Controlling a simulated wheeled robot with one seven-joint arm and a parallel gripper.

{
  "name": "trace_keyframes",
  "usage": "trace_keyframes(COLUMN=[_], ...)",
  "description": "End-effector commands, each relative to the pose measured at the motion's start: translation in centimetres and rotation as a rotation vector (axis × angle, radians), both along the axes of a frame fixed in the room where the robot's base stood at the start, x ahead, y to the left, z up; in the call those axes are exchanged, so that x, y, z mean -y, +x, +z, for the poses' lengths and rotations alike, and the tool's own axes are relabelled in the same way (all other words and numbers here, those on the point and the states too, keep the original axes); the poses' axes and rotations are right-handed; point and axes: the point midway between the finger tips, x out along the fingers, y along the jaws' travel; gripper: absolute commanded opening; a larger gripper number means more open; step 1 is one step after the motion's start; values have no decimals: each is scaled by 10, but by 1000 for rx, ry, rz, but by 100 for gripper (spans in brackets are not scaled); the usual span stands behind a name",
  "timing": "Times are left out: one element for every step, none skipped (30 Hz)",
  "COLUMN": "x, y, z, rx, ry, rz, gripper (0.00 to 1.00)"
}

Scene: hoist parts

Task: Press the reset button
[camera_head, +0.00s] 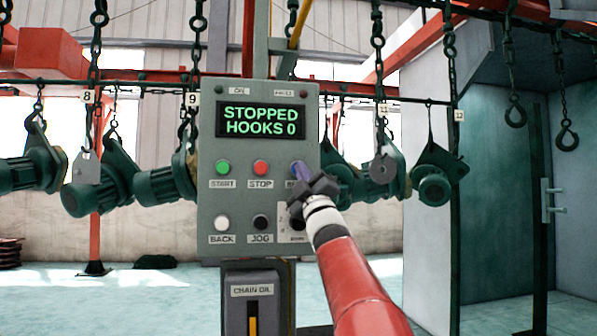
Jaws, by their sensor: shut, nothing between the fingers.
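A grey control panel (210,120) stands upright in the middle of the head view. Its screen (261,121) reads "STOPPED HOOKS 0". A green START button (223,167) and a red STOP button (261,168) sit in the upper row. To their right is a blue-purple button (296,167), partly covered, with its label mostly hidden; it appears to be the reset button. My gripper (302,178) is shut and empty, its tip in front of that button's lower right. I cannot tell whether it touches it.
Below are a white BACK button (222,223), a black JOG button (261,222) and another control mostly behind my gripper. A CHAIN OIL box (253,303) stands under the panel. Green motors (433,188) and chains with hooks (567,134) hang on both sides.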

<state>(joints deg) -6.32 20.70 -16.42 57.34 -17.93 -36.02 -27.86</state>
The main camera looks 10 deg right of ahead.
Motion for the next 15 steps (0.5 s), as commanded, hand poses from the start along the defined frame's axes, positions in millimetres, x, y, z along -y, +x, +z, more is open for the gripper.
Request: trace_keyframes(x=[0,0,0,0,0,0,0,0,0,0,0,0,0,0,0], y=[-3,-5,-7,-8,-10,-11,-12,-12,-12,-12,-12,-12,-12,-12,-12], z=[-3,-3,-3,-3,-3,-3,-2,-2,-1,-1,-1,-1,-1,-1,-1], rx=[0,0,-1,-1,1,1,1,1,0,0,0,0,0,0,0], ry=[0,0,1,1,1,1,1,1,1,1,1,1,1,1,1], rz=[0,0,-1,-1,0,0,0,0,1,1,1,1,1,1,1], gripper=[0,0,0,0,0,0,0,0,0,0,0,0,0,0,0])
